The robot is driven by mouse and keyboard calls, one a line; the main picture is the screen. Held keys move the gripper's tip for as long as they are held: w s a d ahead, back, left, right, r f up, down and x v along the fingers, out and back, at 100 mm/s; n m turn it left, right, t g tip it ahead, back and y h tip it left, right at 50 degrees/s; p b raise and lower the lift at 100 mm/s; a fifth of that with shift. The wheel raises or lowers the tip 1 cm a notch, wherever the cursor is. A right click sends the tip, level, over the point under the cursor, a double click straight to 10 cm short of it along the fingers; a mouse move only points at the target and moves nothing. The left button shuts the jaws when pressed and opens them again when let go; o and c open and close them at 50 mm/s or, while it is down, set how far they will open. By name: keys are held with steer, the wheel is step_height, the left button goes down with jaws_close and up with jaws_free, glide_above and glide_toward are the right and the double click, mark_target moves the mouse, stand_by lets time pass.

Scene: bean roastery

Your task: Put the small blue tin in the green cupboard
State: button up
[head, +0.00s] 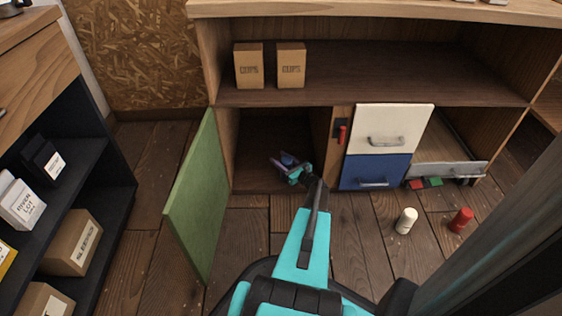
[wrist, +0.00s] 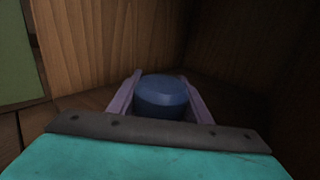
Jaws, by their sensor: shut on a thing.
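The green cupboard's door (head: 192,200) stands wide open on the left. Its dark compartment (head: 256,140) is open to the front. My gripper (head: 287,161) is inside the mouth of this compartment, low near its floor. It is shut on the small blue tin (wrist: 161,97), which sits between both fingers in the wrist view. In the head view only a bit of the tin (head: 288,159) shows between the fingers. I cannot tell whether the tin touches the compartment floor. The green door also shows at the left of the wrist view (wrist: 17,60).
Two cardboard boxes stand on the shelf above, one of them at the left (head: 248,66). A white drawer (head: 390,127) and a blue drawer (head: 375,171) are right of the compartment. A white canister (head: 406,220) and a red one (head: 461,220) stand on the floor. A dark shelf unit (head: 100,185) is at left.

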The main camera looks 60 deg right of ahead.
mark_target(291, 166)
steer(key=shift+f, duration=0.1)
stand_by(0.3)
steer(key=o, duration=1.2)
steer(key=shift+o, duration=0.2)
steer(key=shift+s+r, duration=0.25)
steer(key=shift+s, duration=0.1)
steer(key=p+v, duration=0.3)
steer(key=v, duration=0.6)
steer(key=shift+s+a, duration=0.1)
steer(key=shift+s, duration=0.2)
steer(key=shift+p+v, duration=0.4)
steer(key=shift+v, duration=0.45)
